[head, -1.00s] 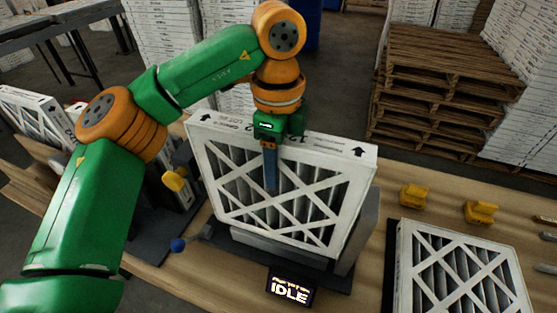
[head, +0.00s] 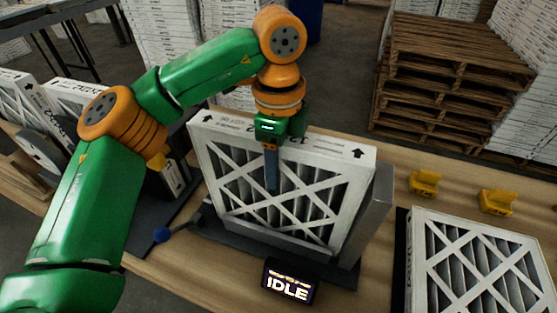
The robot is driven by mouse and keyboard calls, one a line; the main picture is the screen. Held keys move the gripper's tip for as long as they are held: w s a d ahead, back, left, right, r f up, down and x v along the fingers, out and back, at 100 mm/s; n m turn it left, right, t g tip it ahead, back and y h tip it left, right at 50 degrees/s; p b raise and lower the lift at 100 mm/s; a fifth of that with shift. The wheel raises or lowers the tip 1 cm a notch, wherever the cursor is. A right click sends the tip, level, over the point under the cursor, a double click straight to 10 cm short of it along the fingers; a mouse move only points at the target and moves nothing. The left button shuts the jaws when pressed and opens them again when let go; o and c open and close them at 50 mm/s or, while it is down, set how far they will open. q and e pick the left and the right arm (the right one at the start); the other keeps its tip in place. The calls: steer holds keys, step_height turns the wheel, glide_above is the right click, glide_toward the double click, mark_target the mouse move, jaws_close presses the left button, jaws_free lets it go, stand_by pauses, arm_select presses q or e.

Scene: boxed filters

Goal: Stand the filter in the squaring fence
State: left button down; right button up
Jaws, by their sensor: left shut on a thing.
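My left gripper (head: 271,168) is shut on the top edge of a white-framed filter (head: 240,202), with a finger down its lattice face. The filter is upright, its printed edge with black arrows on top. It is at the squaring fence, a dark base with a grey upright wall (head: 377,207) showing just to the filter's right. The filter's lower edge is close over the base; I cannot tell whether it touches. The filter hides most of the fence behind it. My right gripper is not in view.
A small display reading IDLE (head: 290,284) stands in front of the fence. More filters (head: 25,105) stand at the left.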

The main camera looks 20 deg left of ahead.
arm_select(q)
steer(key=shift+s+r, duration=0.1)
steer(key=shift+s, duration=0.05)
steer(key=shift+f+b, duration=0.3)
steer(key=shift+f, duration=0.1)
steer(key=c, duration=0.5)
jaws_free()
steer(key=shift+c, duration=0.2)
steer(key=shift+r, duration=0.1)
step_height(320, 180, up, 7)
steer(key=p, duration=0.6)
steer(key=o, duration=0.5)
